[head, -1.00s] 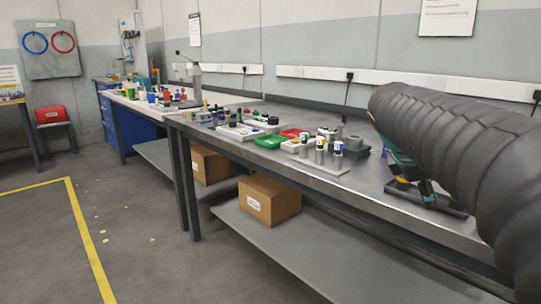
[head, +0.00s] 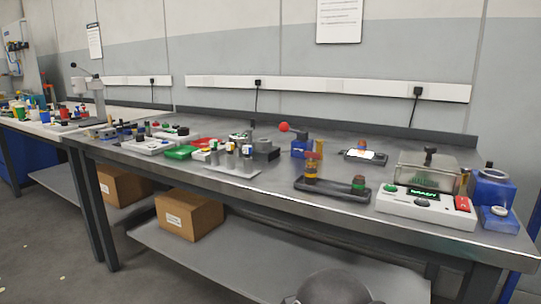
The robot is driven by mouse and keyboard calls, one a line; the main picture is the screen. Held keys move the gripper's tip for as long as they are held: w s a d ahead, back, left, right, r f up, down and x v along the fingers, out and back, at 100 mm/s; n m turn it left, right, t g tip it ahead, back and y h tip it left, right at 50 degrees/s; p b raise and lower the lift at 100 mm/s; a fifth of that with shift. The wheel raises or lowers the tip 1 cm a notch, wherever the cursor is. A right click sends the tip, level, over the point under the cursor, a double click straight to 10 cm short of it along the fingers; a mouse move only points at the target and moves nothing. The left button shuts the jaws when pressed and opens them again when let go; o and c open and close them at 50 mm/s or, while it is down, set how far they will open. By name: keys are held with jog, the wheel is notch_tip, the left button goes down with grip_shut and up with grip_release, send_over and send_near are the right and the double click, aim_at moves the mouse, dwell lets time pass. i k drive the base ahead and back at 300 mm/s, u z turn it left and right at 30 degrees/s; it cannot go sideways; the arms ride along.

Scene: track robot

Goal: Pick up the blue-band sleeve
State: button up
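A row of small upright cylinders with coloured bands stands on a light grey plate (head: 232,169) in the middle of the bench. One of these cylinders (head: 248,157) seems to carry a dark blue band, but it is too small to be sure it is the blue-band sleeve. My gripper is not in view. Only a dark rounded part, likely of my arm, shows at the bottom edge.
Green (head: 180,152) and red trays lie left of the plate. A black base (head: 333,188) with stacked coloured parts and a white control box (head: 425,207) stand to the right. Cardboard boxes (head: 189,214) sit on the lower shelf. Bare bench lies along the front edge.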

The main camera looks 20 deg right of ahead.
aim_at(362, 145)
jog(key=u, duration=1.7)
jog(key=k, duration=1.5)
jog(key=z, duration=0.95)
jog(key=i, duration=1)
jog(key=u, duration=0.05)
